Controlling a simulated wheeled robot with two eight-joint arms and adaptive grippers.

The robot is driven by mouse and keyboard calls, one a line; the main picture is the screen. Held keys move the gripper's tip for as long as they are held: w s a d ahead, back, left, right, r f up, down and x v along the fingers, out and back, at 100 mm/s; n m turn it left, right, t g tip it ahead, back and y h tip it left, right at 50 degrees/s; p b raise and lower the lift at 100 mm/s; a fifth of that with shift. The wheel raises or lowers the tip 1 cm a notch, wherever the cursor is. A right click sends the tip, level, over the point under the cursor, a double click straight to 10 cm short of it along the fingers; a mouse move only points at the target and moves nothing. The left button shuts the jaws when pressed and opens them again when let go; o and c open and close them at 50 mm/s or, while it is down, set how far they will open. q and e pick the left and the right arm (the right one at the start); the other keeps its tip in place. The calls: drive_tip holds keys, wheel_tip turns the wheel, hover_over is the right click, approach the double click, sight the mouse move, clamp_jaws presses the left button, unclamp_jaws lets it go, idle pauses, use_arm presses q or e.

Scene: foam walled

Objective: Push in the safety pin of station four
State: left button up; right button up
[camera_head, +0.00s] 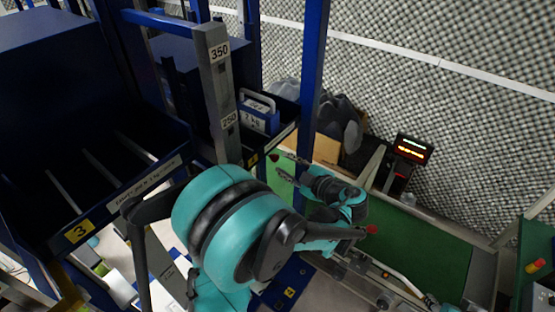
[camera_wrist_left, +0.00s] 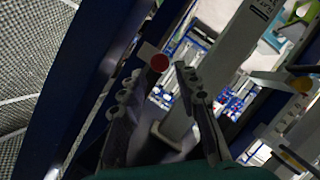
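My left gripper (camera_head: 277,165) points left beside a blue upright in the head view. In the left wrist view its two dark fingers (camera_wrist_left: 157,76) stand apart, with nothing held between them. A round red knob (camera_wrist_left: 160,63), which looks like a safety pin's head, shows just beyond the fingertips, nearer the left finger. Whether a finger touches it, I cannot tell. A small dark red spot (camera_head: 275,153) by the fingertips in the head view may be the same knob. A yellow label (camera_head: 290,291), apparently reading 4, is low behind my teal arm. My right gripper is in neither view.
A blue upright (camera_head: 312,75) stands close to the gripper. A grey post (camera_head: 217,90) marked 350 and 250 is left of it. A green belt (camera_head: 425,245) and a lit display (camera_head: 411,148) are at right.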

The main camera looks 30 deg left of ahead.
use_arm(q)
drive_tip(key=v, duration=0.5)
idle(0.4)
drive_tip(key=s+f+m+h, duration=0.4)
drive_tip(key=s+m+h, duration=0.25)
drive_tip(key=m, duration=0.45)
drive_tip(key=s+d+m+t+h, duration=0.1)
drive_tip(key=s+d+m+h, duration=0.6)
drive_tip(key=m, duration=0.5)
drive_tip(key=shift+s+d+f+t, duration=0.3)
drive_tip(key=shift+d+f+t, duration=0.15)
drive_tip(key=shift+d, duration=0.2)
